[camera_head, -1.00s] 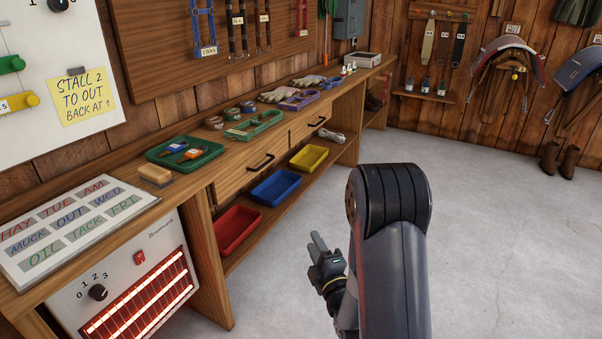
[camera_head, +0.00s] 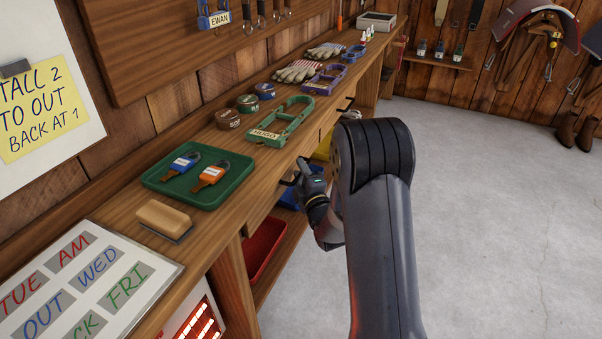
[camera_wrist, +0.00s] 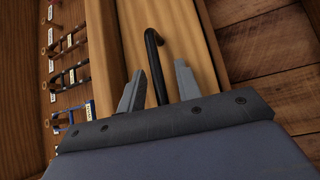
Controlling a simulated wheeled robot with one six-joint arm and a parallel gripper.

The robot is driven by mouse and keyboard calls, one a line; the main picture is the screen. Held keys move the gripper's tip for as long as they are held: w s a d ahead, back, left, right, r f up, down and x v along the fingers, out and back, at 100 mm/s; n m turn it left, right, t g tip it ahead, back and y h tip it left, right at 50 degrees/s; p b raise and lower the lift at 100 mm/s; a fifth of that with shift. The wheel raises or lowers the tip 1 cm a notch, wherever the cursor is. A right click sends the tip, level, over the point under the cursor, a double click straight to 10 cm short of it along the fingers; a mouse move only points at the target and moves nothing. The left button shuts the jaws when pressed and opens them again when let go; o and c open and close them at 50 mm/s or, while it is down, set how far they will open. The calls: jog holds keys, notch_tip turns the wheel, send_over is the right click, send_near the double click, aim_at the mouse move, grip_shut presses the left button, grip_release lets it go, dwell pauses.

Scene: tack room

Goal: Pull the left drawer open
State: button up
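The left drawer is a wooden front under the bench top, at the left edge of my gripper in the head view (camera_head: 263,202). In the wrist view, its pale wooden front (camera_wrist: 190,45) fills the middle. Its black bar handle (camera_wrist: 152,45) runs between my gripper's two grey fingers, with a gap on each side. My gripper (camera_wrist: 159,72) is open, one finger either side of the handle; whether either touches it cannot be told. In the head view, my gripper (camera_head: 298,172) is at the drawer front and hides the left handle.
A red bin (camera_head: 264,248) is on the shelf below. Open floor (camera_head: 490,230) lies right.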

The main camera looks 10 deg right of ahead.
jog(key=shift+c, duration=0.4)
grip_shut()
